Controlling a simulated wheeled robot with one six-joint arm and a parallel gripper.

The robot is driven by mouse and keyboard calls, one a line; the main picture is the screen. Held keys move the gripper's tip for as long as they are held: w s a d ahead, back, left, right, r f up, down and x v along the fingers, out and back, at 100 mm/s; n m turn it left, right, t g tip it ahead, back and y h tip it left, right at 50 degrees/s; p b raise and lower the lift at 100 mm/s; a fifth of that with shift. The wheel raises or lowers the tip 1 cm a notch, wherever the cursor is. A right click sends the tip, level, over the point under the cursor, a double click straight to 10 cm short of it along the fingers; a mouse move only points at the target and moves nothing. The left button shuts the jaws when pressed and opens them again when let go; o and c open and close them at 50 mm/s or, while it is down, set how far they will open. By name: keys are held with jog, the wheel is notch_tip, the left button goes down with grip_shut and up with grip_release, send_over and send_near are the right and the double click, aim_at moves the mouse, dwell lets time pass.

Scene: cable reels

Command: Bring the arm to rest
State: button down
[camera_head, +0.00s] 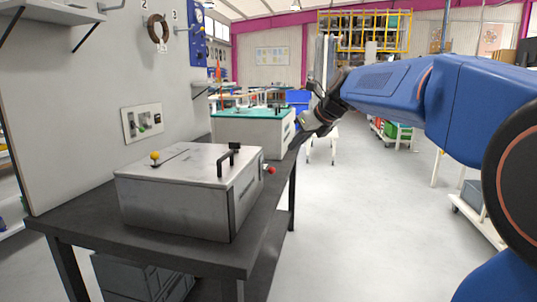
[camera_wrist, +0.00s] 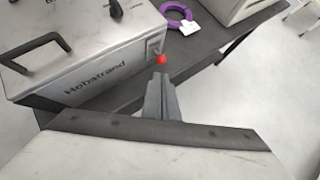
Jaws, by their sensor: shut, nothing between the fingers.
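My arm reaches in from the right of the head view, stretched out level over the aisle beside the bench. My gripper shows in the wrist view (camera_wrist: 160,82) with its two fingers together and nothing between them. It points toward the bench edge near the red knob (camera_wrist: 160,59) of a grey metal box (camera_wrist: 95,70); whether it touches anything I cannot tell. In the head view that box (camera_head: 180,190) stands on the dark bench (camera_head: 190,255), and the gripper end is small and partly dark beside the second, green-topped box (camera_head: 235,125).
A purple ring with a white tag (camera_wrist: 176,14) lies on the bench between the boxes. A brown ring (camera_head: 157,30) hangs on a wall peg marked 2. A wall plate (camera_head: 142,122) is on the grey panel. The floor (camera_head: 370,230) right of the bench is clear.

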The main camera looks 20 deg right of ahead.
jog(key=s+a+f+n+g+h, duration=0.1)
jog(key=s+f+n, duration=0.8)
jog(key=s, duration=0.3)
jog(key=s+a+f+n+g+h, duration=0.1)
jog(key=s+f+n, duration=0.8)
jog(key=s+n, duration=0.3)
jog(key=s+a+f+n+g+h, duration=0.1)
jog(key=s+f+n, duration=0.8)
jog(key=s+n, duration=0.2)
jog(key=shift+s+a+g, duration=0.3)
jog(key=shift+s+g, duration=0.1)
jog(key=shift+s, duration=0.7)
